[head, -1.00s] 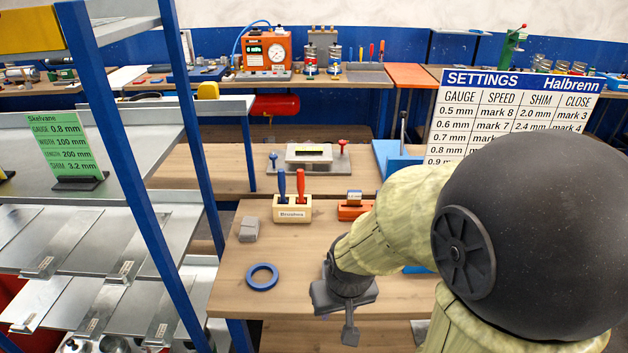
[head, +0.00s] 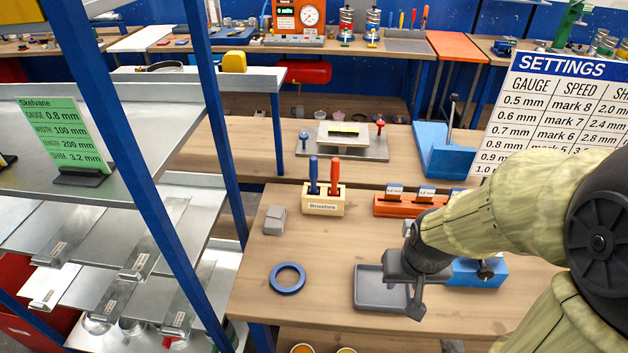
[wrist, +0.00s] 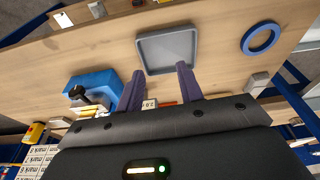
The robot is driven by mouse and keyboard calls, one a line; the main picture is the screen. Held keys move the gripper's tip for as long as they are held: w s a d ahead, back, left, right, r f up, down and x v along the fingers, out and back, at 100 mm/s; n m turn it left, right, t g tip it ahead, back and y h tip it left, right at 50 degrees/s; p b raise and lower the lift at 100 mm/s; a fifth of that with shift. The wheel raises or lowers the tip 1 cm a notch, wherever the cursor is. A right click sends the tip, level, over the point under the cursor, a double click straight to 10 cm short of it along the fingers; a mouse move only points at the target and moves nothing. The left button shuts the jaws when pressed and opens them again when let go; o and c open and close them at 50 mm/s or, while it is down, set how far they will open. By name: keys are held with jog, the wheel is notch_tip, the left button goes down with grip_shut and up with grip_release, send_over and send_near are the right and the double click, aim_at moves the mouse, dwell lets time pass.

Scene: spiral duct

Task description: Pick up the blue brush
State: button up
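The blue brush (head: 313,174) stands upright in a cream holder labelled "Brushes" (head: 323,207) on the workbench in the head view. A red brush (head: 335,174) stands just right of it in the same holder. My gripper (head: 416,300) is over the bench, to the right of and nearer than the holder, at the right side of a grey tray. In the wrist view my gripper (wrist: 161,84) shows two purple fingers apart, with nothing between them. I cannot make out the blue brush in the wrist view.
The grey tray (head: 368,288), a blue ring (head: 287,278) and a grey block (head: 275,220) lie on the bench. A blue-posted shelf (head: 215,130) borders the left.

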jog(key=shift+o, duration=0.6)
jog(key=shift+s, duration=0.2)
jog(key=w+a+f+n+t+y+p, duration=0.1)
jog(key=w+a+f+n+t, duration=0.15)
jog(key=w, duration=0.45)
jog(key=w+a+f+n+t+y, duration=0.1)
jog(key=w+a+f+n+t, duration=0.15)
jog(key=w, duration=0.45)
jog(key=w+a+r+m+t+y+p, duration=0.1)
jog(key=w+a+t+y, duration=0.3)
jog(key=w+a+t, duration=0.3)
jog(key=shift+w+a+t, duration=0.3)
jog(key=shift+a+t, duration=0.45)
jog(key=shift+t, duration=0.45)
jog(key=p, duration=0.5)
send_near(316, 173)
jog(key=x, duration=0.6)
